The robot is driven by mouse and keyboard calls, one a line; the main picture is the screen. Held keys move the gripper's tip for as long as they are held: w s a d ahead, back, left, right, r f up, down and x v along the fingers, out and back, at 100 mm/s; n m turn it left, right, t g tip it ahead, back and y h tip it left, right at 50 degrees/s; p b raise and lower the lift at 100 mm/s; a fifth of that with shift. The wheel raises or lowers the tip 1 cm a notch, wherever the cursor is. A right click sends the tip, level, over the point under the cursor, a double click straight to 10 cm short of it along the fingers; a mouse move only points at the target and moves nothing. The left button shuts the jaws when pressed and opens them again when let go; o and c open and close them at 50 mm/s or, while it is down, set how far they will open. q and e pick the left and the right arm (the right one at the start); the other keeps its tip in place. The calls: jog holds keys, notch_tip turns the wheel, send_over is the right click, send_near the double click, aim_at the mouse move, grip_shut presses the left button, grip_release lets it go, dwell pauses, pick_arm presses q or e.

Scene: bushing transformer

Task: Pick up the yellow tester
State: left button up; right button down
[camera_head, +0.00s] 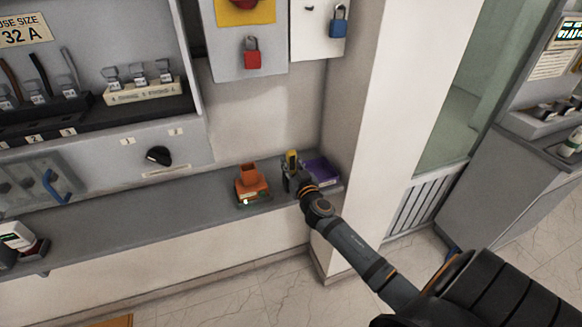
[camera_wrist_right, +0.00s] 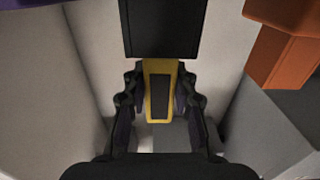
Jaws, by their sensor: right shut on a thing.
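The yellow tester (camera_head: 292,159) stands upright above the grey shelf near its right end, with its top showing past my right gripper. In the right wrist view the yellow tester (camera_wrist_right: 159,88), yellow with a dark face, sits between the two fingers. My right gripper (camera_head: 294,180) is shut on it, and the fingers (camera_wrist_right: 159,105) press on both its sides. The tester's lower part is hidden, and I cannot tell whether it touches the shelf. My left gripper is not in view.
An orange device (camera_head: 252,184) stands on the shelf (camera_head: 180,208) just left of my gripper. A purple bin (camera_head: 321,170) is just right, by the white pillar (camera_head: 362,140). Red (camera_head: 252,57) and blue (camera_head: 338,25) padlocks hang above. The shelf's middle is clear.

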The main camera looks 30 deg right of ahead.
notch_tip(320, 180, up, 6)
jog(key=shift+r+p, duration=0.1)
jog(key=shift+p, duration=1.1)
notch_tip(320, 180, up, 12)
notch_tip(320, 180, up, 8)
jog(key=r+p, duration=0.1)
jog(key=p, duration=0.8)
send_over(291, 151)
jog(key=shift+f+b, duration=0.3)
jog(key=shift+f, duration=0.05)
